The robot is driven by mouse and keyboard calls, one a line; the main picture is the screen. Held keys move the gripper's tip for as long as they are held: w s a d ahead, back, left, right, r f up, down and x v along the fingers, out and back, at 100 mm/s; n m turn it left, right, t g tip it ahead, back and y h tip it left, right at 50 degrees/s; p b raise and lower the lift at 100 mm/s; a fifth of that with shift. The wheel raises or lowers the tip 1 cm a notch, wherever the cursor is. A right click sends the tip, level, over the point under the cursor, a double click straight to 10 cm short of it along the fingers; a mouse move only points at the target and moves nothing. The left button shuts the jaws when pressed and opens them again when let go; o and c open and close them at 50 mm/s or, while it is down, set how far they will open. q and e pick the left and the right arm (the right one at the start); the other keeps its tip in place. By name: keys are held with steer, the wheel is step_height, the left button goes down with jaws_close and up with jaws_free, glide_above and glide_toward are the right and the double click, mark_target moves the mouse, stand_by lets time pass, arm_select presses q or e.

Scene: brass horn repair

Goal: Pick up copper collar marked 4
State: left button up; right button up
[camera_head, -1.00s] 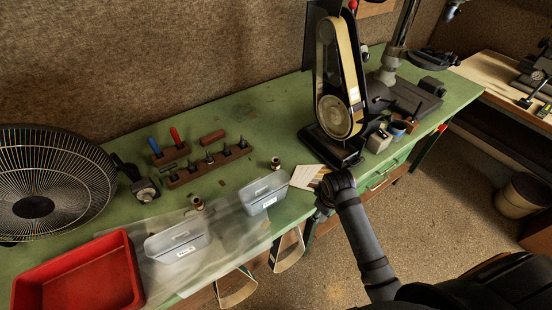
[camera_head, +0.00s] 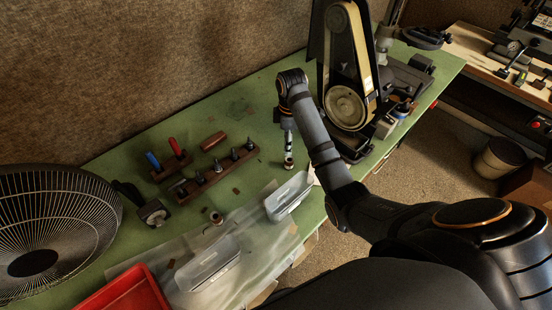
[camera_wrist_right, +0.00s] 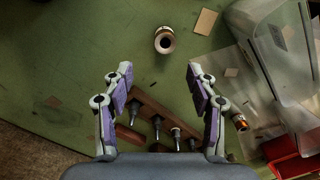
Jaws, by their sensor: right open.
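Two small copper-coloured collars stand on the green table, and I cannot read a number on either. One collar (camera_head: 289,163) is directly below my right gripper (camera_head: 287,139) in the head view. In the right wrist view this collar (camera_wrist_right: 164,41), with its round open top showing, lies beyond and between the fingertips. The other collar (camera_head: 216,217) stands at the edge of the clear sheet; it also shows in the wrist view (camera_wrist_right: 239,122), just outside a finger. My right gripper (camera_wrist_right: 160,74) is open and empty, pointing down. My left gripper is not in view.
A wooden tool rack (camera_head: 217,176) with several upright bits lies left of the gripper. Clear bins (camera_head: 288,194) (camera_head: 207,264) and a red tray (camera_head: 128,292) line the front. A fan (camera_head: 52,230) stands left, a belt sander (camera_head: 346,70) right.

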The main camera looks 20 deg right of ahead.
mark_target(290, 160)
steer(key=f, duration=0.1)
steer(key=s+d+f+b, duration=0.1)
steer(key=shift+s+f, duration=0.2)
steer(key=shift+f, duration=0.2)
steer(key=shift+s+d+f+p, duration=0.1)
steer(key=shift+f+p, duration=0.3)
steer(key=shift+f, duration=0.45)
steer(key=shift+w+f, duration=0.2)
steer(key=shift+a+f+p, duration=0.25)
steer(key=shift+f+p, duration=0.2)
steer(key=shift+f, duration=0.15)
steer(key=shift+a+f+p, duration=0.2)
steer(key=shift+f+p, duration=0.2)
steer(key=shift+f, duration=0.2)
step_height(290, 160, down, 2)
steer(key=shift+s+d+f, duration=0.1)
steer(key=shift+f, duration=0.3)
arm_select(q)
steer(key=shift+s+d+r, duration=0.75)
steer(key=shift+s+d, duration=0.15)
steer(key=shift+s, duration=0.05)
arm_select(e)
jaws_close()
